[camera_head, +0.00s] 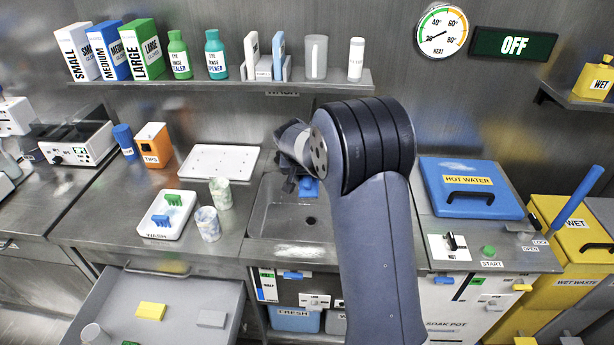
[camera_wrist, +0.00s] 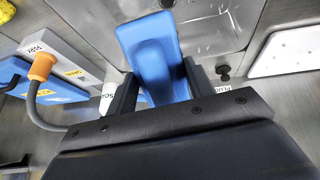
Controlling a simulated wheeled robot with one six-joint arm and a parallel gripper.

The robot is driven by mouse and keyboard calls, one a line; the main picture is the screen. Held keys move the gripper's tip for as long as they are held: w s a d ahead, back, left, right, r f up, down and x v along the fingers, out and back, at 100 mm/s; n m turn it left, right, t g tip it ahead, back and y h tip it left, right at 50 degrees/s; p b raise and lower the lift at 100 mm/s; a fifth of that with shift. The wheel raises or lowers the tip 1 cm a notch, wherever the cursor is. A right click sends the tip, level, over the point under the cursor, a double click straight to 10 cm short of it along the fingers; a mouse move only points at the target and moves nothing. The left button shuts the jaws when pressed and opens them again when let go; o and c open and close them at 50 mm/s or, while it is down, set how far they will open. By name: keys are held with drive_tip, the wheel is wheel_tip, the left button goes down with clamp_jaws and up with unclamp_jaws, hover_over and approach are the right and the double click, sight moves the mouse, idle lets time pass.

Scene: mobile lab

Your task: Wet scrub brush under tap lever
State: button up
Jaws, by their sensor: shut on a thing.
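My gripper (camera_head: 300,180) is over the back part of the sink (camera_head: 268,215), with its jaws partly hidden by my arm. It is shut on a blue block-like thing, which looks like the scrub brush (camera_head: 309,188). In the wrist view the brush (camera_wrist: 152,55) sits between the two dark fingers (camera_wrist: 155,85) and reaches out beyond them over the sink (camera_wrist: 215,25). Its underside is hidden. I cannot make out the tap lever in either view; my arm covers the area behind the sink. I cannot tell whether water runs.
A white tray (camera_head: 218,162), two speckled cups (camera_head: 208,223) and a wash tray with green and blue pieces (camera_head: 166,228) stand left of the sink. A blue hot water lid (camera_head: 470,200) is right. A shelf (camera_head: 220,83) runs above. An open drawer (camera_head: 180,290) juts out lower left.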

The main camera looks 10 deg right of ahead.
idle(0.4)
drive_tip(key=shift+s+a+f+b, duration=0.1)
drive_tip(key=shift+s+a+b, duration=0.35)
drive_tip(key=shift+s, duration=0.1)
drive_tip(key=shift+s+a+b, duration=0.3)
drive_tip(key=shift+s+b, duration=0.15)
drive_tip(key=shift+s, duration=0.1)
drive_tip(key=s+a+b, duration=0.1)
drive_tip(key=s+a, duration=0.1)
drive_tip(key=s, duration=0.1)
drive_tip(key=s+a+b, duration=0.1)
drive_tip(key=shift+s+b, duration=0.25)
drive_tip(key=shift+b, duration=0.05)
idle(0.5)
drive_tip(key=s+a+r, duration=0.2)
drive_tip(key=s+r, duration=0.2)
drive_tip(key=shift+a+p, duration=0.3)
drive_tip(key=shift+s+r, duration=0.1)
drive_tip(key=shift+s, duration=0.05)
idle(0.7)
